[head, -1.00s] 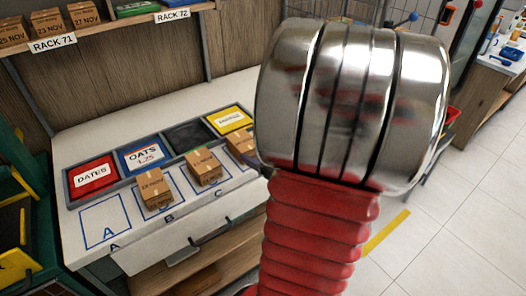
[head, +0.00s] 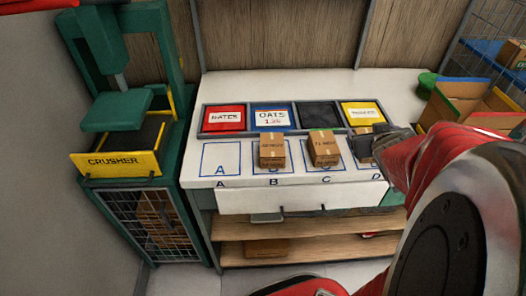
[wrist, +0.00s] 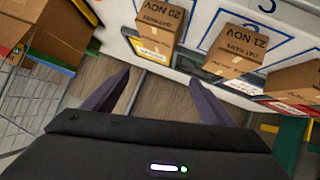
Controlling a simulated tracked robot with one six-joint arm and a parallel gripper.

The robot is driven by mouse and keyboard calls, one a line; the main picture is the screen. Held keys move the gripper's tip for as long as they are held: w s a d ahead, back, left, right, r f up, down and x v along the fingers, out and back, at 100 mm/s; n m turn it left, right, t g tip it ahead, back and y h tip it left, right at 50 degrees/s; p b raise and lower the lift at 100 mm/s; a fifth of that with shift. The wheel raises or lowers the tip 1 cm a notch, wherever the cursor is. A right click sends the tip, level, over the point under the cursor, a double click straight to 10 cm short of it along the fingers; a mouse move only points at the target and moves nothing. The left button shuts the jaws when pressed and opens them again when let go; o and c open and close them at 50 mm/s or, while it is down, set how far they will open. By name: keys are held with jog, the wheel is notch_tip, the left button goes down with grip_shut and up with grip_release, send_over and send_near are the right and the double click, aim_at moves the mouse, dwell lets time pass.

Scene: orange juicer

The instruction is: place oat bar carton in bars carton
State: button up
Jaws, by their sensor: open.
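Small brown cartons stand on the marked worktop (head: 221,176): one on B (head: 272,152), one on C (head: 323,149). Their small print is too blurred to tell which is the oat bar carton. Another carton around D is mostly hidden by my gripper (head: 378,145) in the head view. The wrist view shows a left carton (wrist: 158,22), a middle carton (wrist: 237,48) dated 21 NOV and a right carton (wrist: 297,82). My gripper (wrist: 160,98) is open and empty, its dark fingers apart. A large open brown carton (wrist: 35,25) shows at upper left; its label is not readable.
A divided tray behind the cartons has red DATES (head: 224,117), blue OATS (head: 271,117), dark (head: 320,114) and yellow (head: 361,113) compartments. Coloured-edged open boxes (head: 453,97) stand at right. A green crusher (head: 120,155) stands at left. Square A is bare.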

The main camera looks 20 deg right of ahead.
jog(key=s+a+r+n+g+y, duration=0.1)
jog(key=s+a+y, duration=0.1)
jog(key=a, duration=0.8)
jog(key=s+a+r+n+g+y, duration=0.1)
jog(key=s+a, duration=0.3)
jog(key=a, duration=0.6)
jog(key=s+a+r+n+g+y, duration=0.1)
jog(key=s+a+g+y, duration=0.1)
jog(key=a, duration=0.9)
jog(key=shift+s+r+y, duration=0.35)
jog(key=shift+s+y, duration=0.4)
jog(key=shift+y, duration=0.05)
